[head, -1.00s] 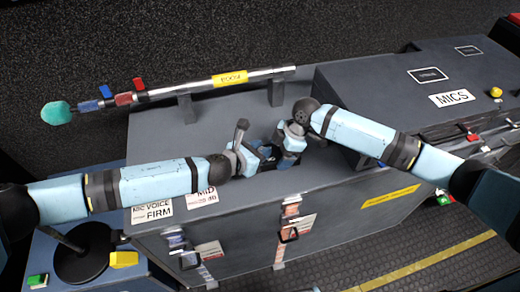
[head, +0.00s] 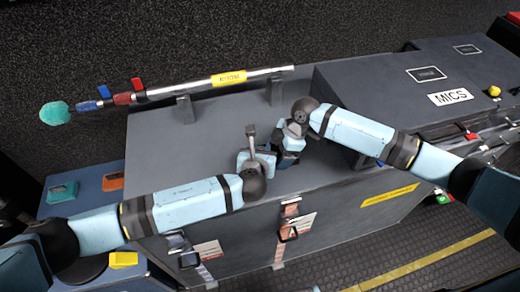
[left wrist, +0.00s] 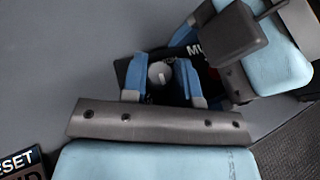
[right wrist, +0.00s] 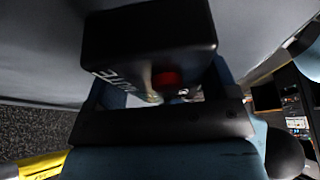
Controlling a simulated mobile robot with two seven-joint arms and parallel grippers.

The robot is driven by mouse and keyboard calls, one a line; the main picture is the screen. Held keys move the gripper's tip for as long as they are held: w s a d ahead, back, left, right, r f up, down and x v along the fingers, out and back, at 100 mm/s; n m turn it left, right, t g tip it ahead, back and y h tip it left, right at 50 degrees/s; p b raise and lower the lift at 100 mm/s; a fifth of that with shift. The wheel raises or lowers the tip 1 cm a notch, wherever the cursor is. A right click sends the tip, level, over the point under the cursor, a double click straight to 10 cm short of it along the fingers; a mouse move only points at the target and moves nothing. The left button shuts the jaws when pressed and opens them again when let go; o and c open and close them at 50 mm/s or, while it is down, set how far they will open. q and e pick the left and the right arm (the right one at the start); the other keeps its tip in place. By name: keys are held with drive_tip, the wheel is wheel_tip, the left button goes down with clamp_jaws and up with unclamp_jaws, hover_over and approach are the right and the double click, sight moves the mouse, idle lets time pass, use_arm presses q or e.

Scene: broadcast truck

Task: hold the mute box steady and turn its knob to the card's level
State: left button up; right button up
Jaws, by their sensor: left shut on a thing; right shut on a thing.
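The mute box (right wrist: 145,40) is a dark box with white lettering and a red button in the right wrist view. My right gripper (right wrist: 160,95) is shut on it, a finger at each side. In the head view the box (head: 284,158) is small and mostly hidden between my grippers, above the grey console top. Its knob (left wrist: 160,74) is a round grey disc with a pale pointer line in the left wrist view. My left gripper (left wrist: 160,88) is shut on the knob, with blue fingers either side. I cannot make out a card giving the level.
A boom pole (head: 215,83) with a teal tip lies along the console's back. A raised case marked MICS (head: 400,85) stands at right. Cards and clips (head: 296,225) hang on the front face. The console top (head: 160,150) is clear at left.

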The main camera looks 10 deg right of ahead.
use_arm(q)
drive_tip(key=shift+d+n+t+y, duration=0.1)
drive_tip(key=shift+n+t+y, duration=0.3)
drive_tip(key=shift+n+y, duration=0.8)
drive_tip(key=shift+y, duration=0.3)
drive_tip(key=o, duration=0.9)
drive_tip(key=shift+c, duration=0.2)
drive_tip(key=v, duration=1.2)
drive_tip(key=shift+o, duration=0.2)
drive_tip(key=shift+w+r, duration=0.1)
